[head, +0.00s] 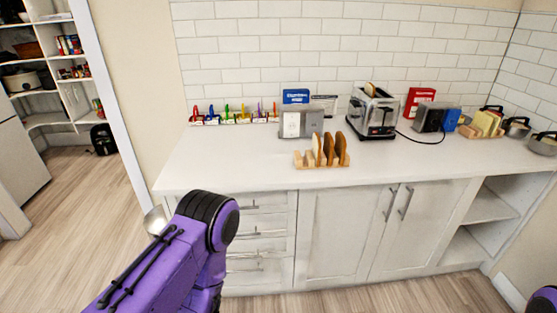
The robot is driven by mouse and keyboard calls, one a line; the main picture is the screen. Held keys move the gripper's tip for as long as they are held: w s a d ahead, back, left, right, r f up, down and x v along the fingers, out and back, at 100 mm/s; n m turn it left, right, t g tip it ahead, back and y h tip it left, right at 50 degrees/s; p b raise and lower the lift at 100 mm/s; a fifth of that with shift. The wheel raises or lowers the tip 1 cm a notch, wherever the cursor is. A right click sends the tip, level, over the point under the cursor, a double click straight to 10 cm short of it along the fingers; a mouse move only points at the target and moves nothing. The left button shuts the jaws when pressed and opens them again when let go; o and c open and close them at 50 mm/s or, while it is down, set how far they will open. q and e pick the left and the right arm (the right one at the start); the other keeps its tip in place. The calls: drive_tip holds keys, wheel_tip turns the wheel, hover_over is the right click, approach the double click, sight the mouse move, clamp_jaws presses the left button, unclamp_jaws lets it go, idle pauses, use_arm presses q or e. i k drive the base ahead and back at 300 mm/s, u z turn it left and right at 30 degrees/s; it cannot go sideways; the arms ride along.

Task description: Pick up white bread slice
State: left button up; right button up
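A wooden rack (322,164) stands on the white counter near its front edge and holds upright bread slices. The leftmost slice (316,146) looks palest, perhaps the white bread slice. A brown slice (328,148) and another brown slice (341,149) stand to its right. A further slice pokes out of the top of a silver toaster (374,113) behind the rack, too small to tell its kind. My purple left arm reaches in at lower left, in front of the drawers, with its gripper out of frame. My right gripper is not visible.
The white counter (230,165) is clear left of the rack. Behind stand a colourful row of small items (235,116), a grey box (302,124), a red box (419,99) and a dark appliance (430,118). A black cord (420,140) lies right of the toaster. Cabinets (340,235) are below.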

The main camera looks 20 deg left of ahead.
sight(317, 147)
drive_tip(key=u, duration=0.3)
drive_tip(key=k, duration=0.8)
drive_tip(key=u, duration=0.9)
drive_tip(key=i, duration=0.9)
drive_tip(key=z, duration=0.7)
drive_tip(key=i, duration=0.65)
drive_tip(key=z, duration=0.7)
